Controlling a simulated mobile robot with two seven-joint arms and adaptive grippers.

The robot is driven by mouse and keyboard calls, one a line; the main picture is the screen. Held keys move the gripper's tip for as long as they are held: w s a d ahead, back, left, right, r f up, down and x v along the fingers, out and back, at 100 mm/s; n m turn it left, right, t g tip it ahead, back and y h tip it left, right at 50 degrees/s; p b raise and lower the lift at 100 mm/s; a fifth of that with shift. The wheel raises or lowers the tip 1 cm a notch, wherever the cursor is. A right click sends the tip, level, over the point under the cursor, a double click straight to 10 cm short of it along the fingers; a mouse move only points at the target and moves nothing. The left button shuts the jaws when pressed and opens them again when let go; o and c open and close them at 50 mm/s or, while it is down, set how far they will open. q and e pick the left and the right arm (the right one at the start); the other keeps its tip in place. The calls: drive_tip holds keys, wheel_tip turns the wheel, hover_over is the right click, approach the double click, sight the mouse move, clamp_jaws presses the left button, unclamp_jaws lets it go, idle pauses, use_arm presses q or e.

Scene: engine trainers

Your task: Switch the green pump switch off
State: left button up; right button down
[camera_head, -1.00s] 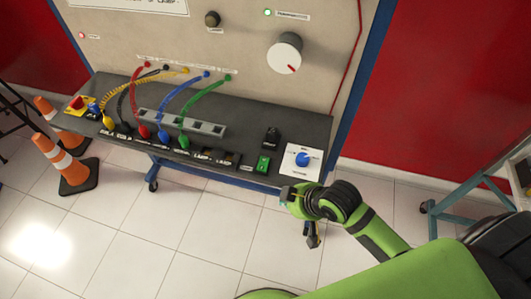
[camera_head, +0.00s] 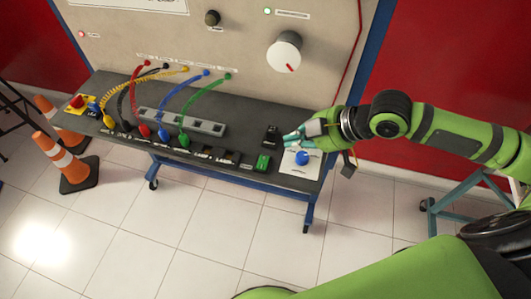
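The green pump switch (camera_head: 263,163) is a small green rocker on the front right of the dark bench shelf (camera_head: 237,132). Its exact rocker position is too small to tell. My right gripper (camera_head: 288,138) reaches in from the right, above the shelf, just behind and to the right of the green switch. It appears apart from the switch. Its fingers are small and partly blurred against the white plate, so I cannot tell whether they are open or shut. My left gripper is not in view.
A blue knob (camera_head: 303,157) on a white plate sits right of the green switch, below my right gripper. A black switch (camera_head: 271,136) stands behind it. Colored cables (camera_head: 203,97) arch over the shelf's left half. Traffic cones (camera_head: 68,164) stand on the floor at left.

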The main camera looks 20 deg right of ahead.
drive_tip(key=shift+a, duration=0.1)
drive_tip(key=p, duration=0.3)
hover_over(265, 162)
drive_tip(key=f, duration=0.6)
drive_tip(key=shift+s+f, duration=0.1)
drive_tip(key=shift+s, duration=0.25)
drive_tip(key=f, duration=0.3)
drive_tip(key=shift+w+f+p, duration=0.35)
drive_tip(key=shift+p, duration=0.05)
drive_tip(key=shift+f, duration=0.55)
